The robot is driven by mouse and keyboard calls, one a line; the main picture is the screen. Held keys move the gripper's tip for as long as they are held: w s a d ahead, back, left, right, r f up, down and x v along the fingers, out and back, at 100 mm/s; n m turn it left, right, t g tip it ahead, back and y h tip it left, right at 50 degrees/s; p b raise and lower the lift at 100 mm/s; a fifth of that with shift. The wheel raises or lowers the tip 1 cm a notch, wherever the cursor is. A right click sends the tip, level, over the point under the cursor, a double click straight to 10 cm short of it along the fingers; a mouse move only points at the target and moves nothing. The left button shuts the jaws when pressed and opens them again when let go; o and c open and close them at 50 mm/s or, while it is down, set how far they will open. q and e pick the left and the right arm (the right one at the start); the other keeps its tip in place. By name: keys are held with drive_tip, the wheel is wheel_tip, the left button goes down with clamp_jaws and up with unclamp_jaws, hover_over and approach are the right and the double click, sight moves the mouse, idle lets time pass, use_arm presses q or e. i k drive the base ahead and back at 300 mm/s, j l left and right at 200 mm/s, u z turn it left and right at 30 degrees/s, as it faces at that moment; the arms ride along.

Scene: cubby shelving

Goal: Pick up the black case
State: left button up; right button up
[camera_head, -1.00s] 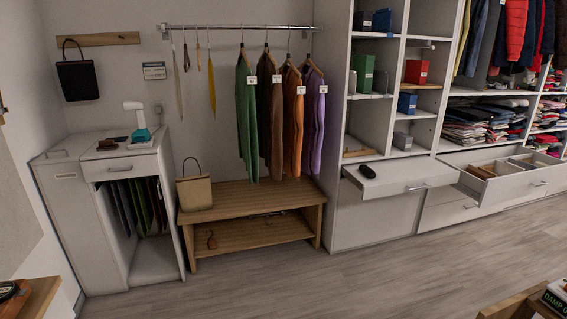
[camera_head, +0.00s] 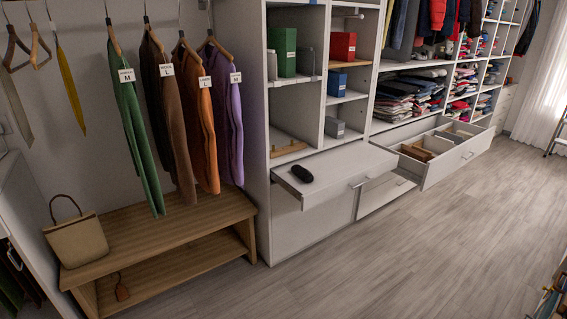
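A small black case (camera_head: 302,173) with a rounded, elongated shape lies on a white pull-out shelf (camera_head: 335,172) near the middle of the head view. The pull-out shelf juts from the white cubby unit below the open compartments. It has a metal handle on its front. Nothing covers the case, and bare shelf surface shows around it. Neither of my grippers is in view.
A wooden bench (camera_head: 160,236) with a beige bag (camera_head: 76,239) stands left of the cubbies, under hanging garments. An open drawer (camera_head: 441,151) juts out at the right. The wooden floor (camera_head: 400,255) in front is clear.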

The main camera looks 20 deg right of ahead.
sight(301, 172)
drive_tip(key=i+l+u, duration=0.15)
drive_tip(key=i, duration=0.45)
drive_tip(key=i+l+u, duration=0.15)
drive_tip(key=i, duration=0.45)
drive_tip(key=i+l, duration=0.2)
drive_tip(key=l, duration=0.2)
drive_tip(key=i+l, duration=0.25)
drive_tip(key=l, duration=0.15)
drive_tip(key=i+l, duration=0.1)
drive_tip(key=l, duration=0.75)
